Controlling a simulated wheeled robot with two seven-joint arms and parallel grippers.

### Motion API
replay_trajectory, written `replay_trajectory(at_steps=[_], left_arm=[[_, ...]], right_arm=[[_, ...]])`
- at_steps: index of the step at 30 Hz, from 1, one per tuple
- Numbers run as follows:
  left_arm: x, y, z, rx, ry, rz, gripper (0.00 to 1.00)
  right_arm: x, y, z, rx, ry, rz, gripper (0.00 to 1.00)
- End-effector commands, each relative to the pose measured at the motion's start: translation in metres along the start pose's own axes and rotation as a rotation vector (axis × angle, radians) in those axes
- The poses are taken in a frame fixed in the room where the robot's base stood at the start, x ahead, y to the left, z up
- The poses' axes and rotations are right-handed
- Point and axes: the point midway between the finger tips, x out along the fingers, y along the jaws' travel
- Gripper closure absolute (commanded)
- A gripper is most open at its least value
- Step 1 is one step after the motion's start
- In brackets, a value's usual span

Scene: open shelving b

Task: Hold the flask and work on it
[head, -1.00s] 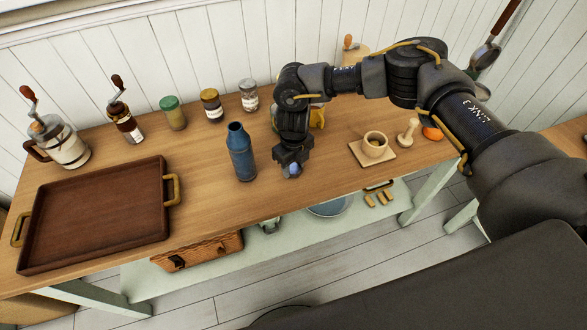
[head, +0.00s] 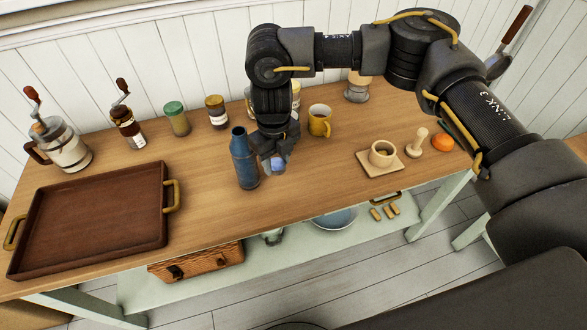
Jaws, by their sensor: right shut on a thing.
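The blue flask (head: 246,162) stands upright on the wooden table top, with a narrow neck and no lid visible on it. My right gripper (head: 275,166) is just right of the flask, pointing down, close beside it. It is shut on a small blue thing (head: 277,163), which looks like the flask's cap; the fingers partly hide it. I cannot tell whether the gripper touches the flask. My left gripper is not in view.
A brown tray (head: 90,222) with brass handles lies at the left. Grinders and jars (head: 176,118) line the back. A yellow mug (head: 319,120) stands behind the gripper. A cup (head: 382,153) on a board, a pestle (head: 416,143) and an orange (head: 443,142) are at right.

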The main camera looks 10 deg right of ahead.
Motion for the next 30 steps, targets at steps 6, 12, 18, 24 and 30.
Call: replay_trajectory(at_steps=[6,12,18,24,30], left_arm=[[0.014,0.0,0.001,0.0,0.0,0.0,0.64],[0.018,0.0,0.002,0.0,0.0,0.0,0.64],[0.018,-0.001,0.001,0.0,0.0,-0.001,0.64],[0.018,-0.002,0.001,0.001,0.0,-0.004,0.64],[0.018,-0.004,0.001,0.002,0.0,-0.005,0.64]], right_arm=[[-0.017,0.047,0.006,-0.005,0.001,-0.001,0.81],[-0.028,0.069,0.009,-0.003,0.002,-0.001,0.81],[-0.032,0.076,0.009,-0.001,0.003,0.0,0.81],[-0.032,0.076,0.009,-0.001,0.003,0.0,0.81],[-0.032,0.075,0.009,-0.011,0.003,0.0,0.81]])
